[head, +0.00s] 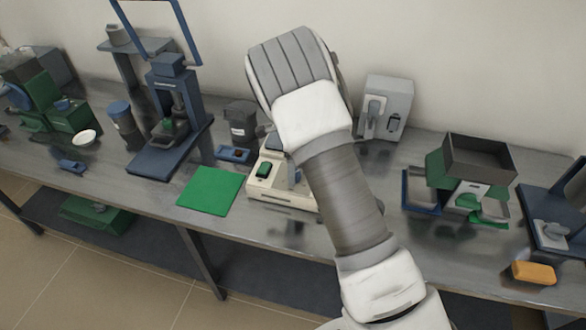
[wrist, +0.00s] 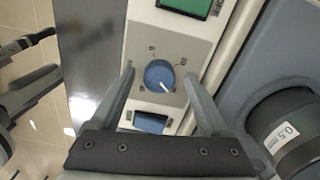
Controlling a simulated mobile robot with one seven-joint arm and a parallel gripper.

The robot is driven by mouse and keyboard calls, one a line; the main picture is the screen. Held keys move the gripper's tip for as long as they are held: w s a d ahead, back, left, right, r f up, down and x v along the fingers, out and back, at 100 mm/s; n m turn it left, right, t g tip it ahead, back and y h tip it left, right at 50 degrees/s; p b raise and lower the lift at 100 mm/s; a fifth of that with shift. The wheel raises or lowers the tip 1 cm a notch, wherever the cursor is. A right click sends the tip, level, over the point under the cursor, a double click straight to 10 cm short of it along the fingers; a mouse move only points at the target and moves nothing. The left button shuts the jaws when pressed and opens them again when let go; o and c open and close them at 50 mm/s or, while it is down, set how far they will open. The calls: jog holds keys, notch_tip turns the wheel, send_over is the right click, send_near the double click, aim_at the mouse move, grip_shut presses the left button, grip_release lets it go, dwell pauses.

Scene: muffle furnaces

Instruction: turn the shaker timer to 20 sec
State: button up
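The shaker is a cream-coloured unit (head: 262,190) with a green switch (head: 264,170), partly hidden behind my arm in the head view. In the wrist view its panel shows a round blue timer dial (wrist: 158,73) with a white pointer line aimed to the lower right. My gripper (wrist: 160,78) is open, with one finger on each side of the dial. I see gaps beside it; contact cannot be told. The green switch (wrist: 188,5) is at the top and a blue element (wrist: 150,122) lies below the dial. The head view hides my gripper.
A dark cylinder labelled 0.5 (wrist: 285,125) stands right of the panel in the wrist view. A green mat (head: 210,191) lies left of the shaker. A blue press (head: 170,110) stands further left, and a grey box device (head: 387,105) stands behind.

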notch_tip(320, 180, up, 18)
jog(key=shift+f, duration=0.25)
dwell(0.4)
dwell(0.3)
